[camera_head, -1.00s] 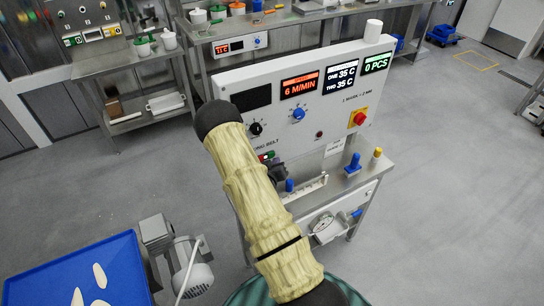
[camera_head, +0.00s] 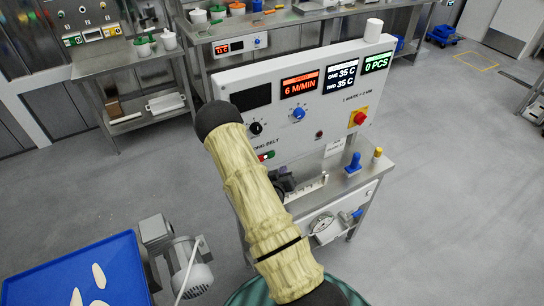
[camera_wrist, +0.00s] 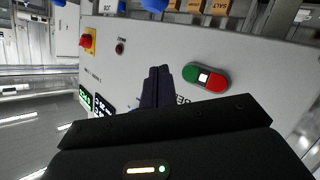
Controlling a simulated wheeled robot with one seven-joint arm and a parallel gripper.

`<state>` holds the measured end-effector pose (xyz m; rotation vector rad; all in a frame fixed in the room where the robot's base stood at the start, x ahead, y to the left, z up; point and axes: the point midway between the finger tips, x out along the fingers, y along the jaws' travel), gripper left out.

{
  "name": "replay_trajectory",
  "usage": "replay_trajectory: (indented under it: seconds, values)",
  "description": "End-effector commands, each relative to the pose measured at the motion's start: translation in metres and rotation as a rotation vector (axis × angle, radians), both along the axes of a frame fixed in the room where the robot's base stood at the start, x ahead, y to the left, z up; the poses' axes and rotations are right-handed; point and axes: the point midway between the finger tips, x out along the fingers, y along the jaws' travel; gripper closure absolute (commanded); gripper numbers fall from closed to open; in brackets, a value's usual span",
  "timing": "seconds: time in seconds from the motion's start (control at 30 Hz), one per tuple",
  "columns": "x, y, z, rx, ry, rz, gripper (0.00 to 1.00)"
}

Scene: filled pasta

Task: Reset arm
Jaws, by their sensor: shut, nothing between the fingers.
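My gripper (camera_wrist: 157,84) is shut and empty, its dark fingers together in front of the white control panel (camera_wrist: 135,45) in the wrist view. A green and red push-button (camera_wrist: 206,77) with a white centre lies to the right of the fingertips, apart from them in the picture. In the head view my gripper (camera_head: 284,182) shows only partly as a dark shape beyond my pale-sleeved arm, below and right of the same push-button (camera_head: 266,156). The arm hides part of the panel's left side.
A blue tray (camera_head: 120,262) with pale pieces and a motor (camera_head: 190,268) stand at lower left.

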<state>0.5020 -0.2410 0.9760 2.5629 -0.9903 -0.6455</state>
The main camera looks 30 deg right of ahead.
Motion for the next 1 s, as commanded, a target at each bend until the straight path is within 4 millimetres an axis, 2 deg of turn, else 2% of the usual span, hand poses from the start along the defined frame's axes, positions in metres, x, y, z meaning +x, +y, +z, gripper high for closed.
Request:
replay_trajectory:
  seconds: [0.77, 0.87, 1.0]
  values:
    - [0.001, 0.002, 0.001, 0.013, 0.002, 0.000, 1.00]
    - [0.005, 0.009, 0.006, 0.062, 0.012, -0.002, 1.00]
    - [0.012, 0.030, 0.019, 0.192, 0.048, 0.004, 1.00]
